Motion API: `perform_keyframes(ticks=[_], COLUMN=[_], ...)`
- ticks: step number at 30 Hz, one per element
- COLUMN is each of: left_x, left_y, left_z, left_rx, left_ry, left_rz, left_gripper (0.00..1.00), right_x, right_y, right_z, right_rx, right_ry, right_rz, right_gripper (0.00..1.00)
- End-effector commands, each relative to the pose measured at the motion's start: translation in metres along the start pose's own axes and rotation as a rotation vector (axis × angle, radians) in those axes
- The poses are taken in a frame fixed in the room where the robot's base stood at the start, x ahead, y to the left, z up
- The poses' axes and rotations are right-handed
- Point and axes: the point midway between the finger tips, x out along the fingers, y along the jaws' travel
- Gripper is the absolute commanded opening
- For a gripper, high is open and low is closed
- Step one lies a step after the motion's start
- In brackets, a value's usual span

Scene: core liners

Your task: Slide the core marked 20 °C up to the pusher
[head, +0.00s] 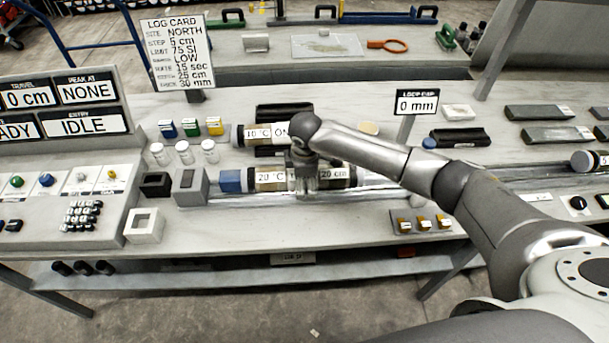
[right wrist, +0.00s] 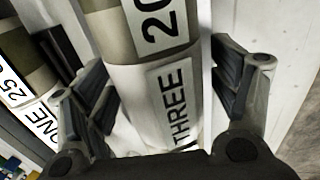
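The core marked 20 °C (head: 270,178) lies lengthwise in the clear track in the middle of the bench. In the right wrist view the core (right wrist: 155,75) shows labels reading "20" and "THREE". The blue pusher (head: 230,181) is at the core's left end; any gap between them is too small to tell. My right gripper (head: 305,180) points down over the core's middle. In the right wrist view my right gripper (right wrist: 165,85) is open, with one finger on each side of the core and a narrow gap on the right side. My left gripper is not in view.
A grey block (head: 190,187) stands left of the pusher. A "0 mm" sign (head: 416,103) rises at the right. The bench front is mostly clear.

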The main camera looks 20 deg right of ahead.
Motion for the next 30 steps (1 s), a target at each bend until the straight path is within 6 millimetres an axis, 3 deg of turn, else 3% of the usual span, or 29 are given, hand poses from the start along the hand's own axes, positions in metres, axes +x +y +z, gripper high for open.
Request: perform_keyframes(ticks=[2,17,30], left_x=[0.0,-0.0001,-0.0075], left_y=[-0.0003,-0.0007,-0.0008], left_z=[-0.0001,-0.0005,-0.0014], left_rx=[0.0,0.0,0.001], left_ry=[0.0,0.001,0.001], left_rz=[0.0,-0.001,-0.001], left_gripper=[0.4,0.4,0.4], right_x=[-0.0002,-0.0005,-0.0024], right_y=[0.0001,0.0001,-0.0014], right_z=[-0.0001,0.0,-0.0018], right_rx=[0.0,0.0,0.003], right_ry=[0.0,0.0,0.001], right_rz=[0.0,0.0,0.0], right_gripper=[0.66,0.01,0.0])
